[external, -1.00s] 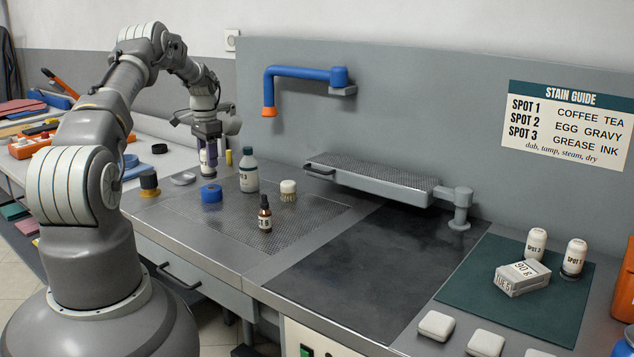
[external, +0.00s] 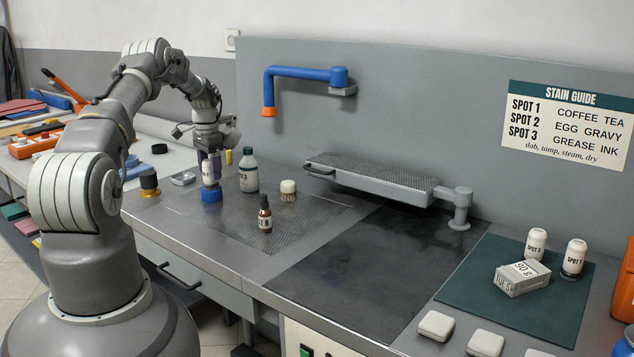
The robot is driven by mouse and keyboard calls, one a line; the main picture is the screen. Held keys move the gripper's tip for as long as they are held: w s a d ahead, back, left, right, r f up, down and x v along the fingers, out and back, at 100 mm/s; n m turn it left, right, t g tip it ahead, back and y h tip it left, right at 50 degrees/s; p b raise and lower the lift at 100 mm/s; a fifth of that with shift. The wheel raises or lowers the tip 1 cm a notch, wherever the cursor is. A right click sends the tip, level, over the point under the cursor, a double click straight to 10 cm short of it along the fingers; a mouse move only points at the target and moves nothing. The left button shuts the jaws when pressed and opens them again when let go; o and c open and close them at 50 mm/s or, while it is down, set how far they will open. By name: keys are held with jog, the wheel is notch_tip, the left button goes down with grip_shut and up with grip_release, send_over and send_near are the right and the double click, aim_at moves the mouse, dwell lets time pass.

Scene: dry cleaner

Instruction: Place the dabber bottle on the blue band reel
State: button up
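The blue band reel (external: 211,195) lies on the left part of the perforated metal worktop. A white bottle with a dark label, which looks like the dabber bottle (external: 208,178), is upright directly above the reel. Its lower end appears to touch or nearly touch the reel; I cannot tell which. My gripper (external: 209,156) points down around the bottle's upper part, with its purple fingers closed on it. The fingers hide the bottle's top.
A larger white bottle (external: 249,172) stands just right of my gripper. A black-and-amber jar (external: 149,184) and a metal tin (external: 183,178) are to the left. The dark worktop (external: 370,265) is clear.

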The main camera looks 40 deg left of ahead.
jog(key=shift+r, duration=0.1)
notch_tip(320, 180, up, 12)
jog(key=p, duration=0.2)
jog(key=w+d+r+t+y, duration=0.1)
jog(key=d+r+t, duration=0.2)
jog(key=d+r, duration=0.6)
jog(key=w+d+r+t+y, duration=0.15)
jog(key=d+r, duration=0.35)
jog(key=r, duration=0.9)
jog(key=w+d+r+t, duration=0.2)
jog(key=d+r+t, duration=0.1)
jog(key=d+r, duration=0.65)
jog(key=s+d+r+t, duration=0.2)
jog(key=s+d+r, duration=0.2)
jog(key=r, duration=0.4)
jog(key=s+d+r+n+t+h, duration=0.1)
jog(key=s+d+r+t, duration=0.2)
jog(key=s+d+r, duration=0.2)
jog(key=s+d+r+n+t+h, duration=0.1)
jog(key=s+d+r+t, duration=0.2)
jog(key=s+r, duration=0.5)
notch_tip(320, 180, up, 3)
jog(key=shift+d+r, duration=0.1)
jog(key=shift+d, duration=0.65)
jog(key=shift+h, duration=0.25)
